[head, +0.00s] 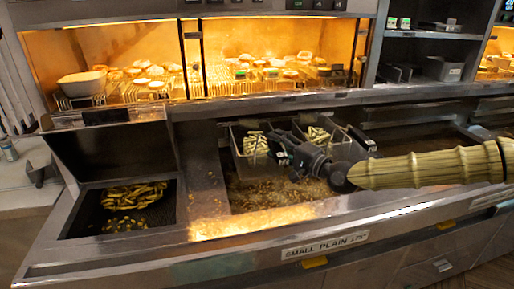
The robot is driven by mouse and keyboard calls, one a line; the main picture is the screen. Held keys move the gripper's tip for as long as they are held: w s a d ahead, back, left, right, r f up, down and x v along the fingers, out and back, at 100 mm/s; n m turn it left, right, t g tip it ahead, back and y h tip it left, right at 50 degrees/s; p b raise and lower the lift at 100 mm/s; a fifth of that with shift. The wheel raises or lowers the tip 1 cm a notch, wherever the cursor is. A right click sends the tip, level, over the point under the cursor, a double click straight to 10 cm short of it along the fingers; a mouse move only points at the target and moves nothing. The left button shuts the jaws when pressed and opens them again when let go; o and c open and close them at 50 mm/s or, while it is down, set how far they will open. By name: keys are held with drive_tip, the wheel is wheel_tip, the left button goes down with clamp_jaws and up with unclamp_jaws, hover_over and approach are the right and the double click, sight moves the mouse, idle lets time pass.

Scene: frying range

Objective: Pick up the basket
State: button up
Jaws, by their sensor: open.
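Two wire fry baskets with pale fries in them hang side by side over the fryer. The left basket (243,169) is in the middle of the head view, and the right basket (339,132) is just right of it. My gripper (281,149) is open at the right side of the left basket, between the two baskets. My gripper and wrist hide part of both baskets and any handles there. I cannot tell whether the fingers touch a basket.
A fryer well (270,197) with floating crumbs lies below the baskets. A sunken bin (126,219) with fries is at left, beside a raised dark panel (115,150). A lit warming shelf (220,101) with food runs behind. The steel front ledge (330,222) is clear.

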drive_tip(key=shift+x, duration=0.8)
drive_tip(key=shift+c, duration=0.4)
clamp_jaws()
